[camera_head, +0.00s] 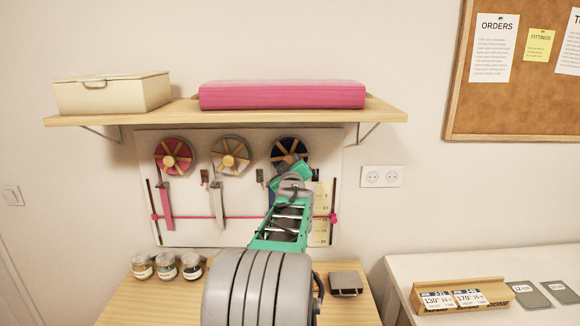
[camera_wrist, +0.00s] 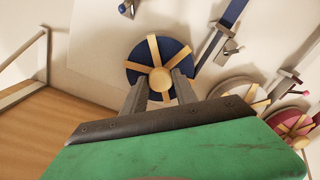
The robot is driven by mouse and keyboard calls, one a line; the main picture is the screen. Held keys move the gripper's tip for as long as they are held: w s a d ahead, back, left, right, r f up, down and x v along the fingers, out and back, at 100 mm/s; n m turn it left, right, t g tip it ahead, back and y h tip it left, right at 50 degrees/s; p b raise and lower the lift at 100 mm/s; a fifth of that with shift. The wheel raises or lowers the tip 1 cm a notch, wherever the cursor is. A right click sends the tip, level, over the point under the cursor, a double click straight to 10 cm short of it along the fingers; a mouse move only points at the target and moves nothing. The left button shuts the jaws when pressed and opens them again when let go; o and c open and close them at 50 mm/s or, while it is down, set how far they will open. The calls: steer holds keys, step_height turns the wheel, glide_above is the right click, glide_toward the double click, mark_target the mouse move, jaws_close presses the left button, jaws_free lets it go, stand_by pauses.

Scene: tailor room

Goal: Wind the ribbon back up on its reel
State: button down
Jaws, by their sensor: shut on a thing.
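Three reels hang on a white wall panel (camera_head: 190,190): a pink reel (camera_head: 172,157), a grey reel (camera_head: 230,155) and a blue reel (camera_head: 288,149), each with tan spokes. My gripper (camera_wrist: 160,92) is at the blue reel, which also shows in the wrist view (camera_wrist: 138,58). Its two fingers stand on either side of the tan hub (camera_wrist: 160,79) and are shut on it. A blue strip of ribbon (camera_wrist: 234,12) extends away from near that reel. A pink strip (camera_head: 165,203) and a grey strip (camera_head: 217,195) hang below the other reels. My arm hides much below the blue reel.
A shelf (camera_head: 190,113) above holds a cream box (camera_head: 112,94) and a pink fabric block (camera_head: 282,95). Several small jars (camera_head: 167,266) stand on the wooden table (camera_head: 130,305) below. A pink line (camera_head: 190,217) crosses the panel. A white counter (camera_head: 440,258) stands at right.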

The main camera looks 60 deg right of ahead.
steer(key=m+b, duration=0.4)
steer(key=b, duration=0.1)
steer(key=m+b, duration=0.4)
steer(key=b, duration=0.1)
steer(key=shift+f+m+b, duration=0.2)
steer(key=shift+m+b, duration=0.1)
steer(key=m+b, duration=0.2)
steer(key=m, duration=0.1)
steer(key=shift+m, duration=0.4)
steer(key=m+b, duration=0.2)
steer(key=m, duration=0.1)
steer(key=shift+w+r+m, duration=0.1)
steer(key=shift+r+m, duration=0.05)
steer(key=shift+m, duration=0.15)
steer(key=m+b, duration=0.1)
steer(key=m, duration=0.2)
steer(key=shift+m, duration=0.3)
steer(key=m+b, duration=0.1)
steer(key=m, duration=0.5)
steer(key=shift+r, duration=0.15)
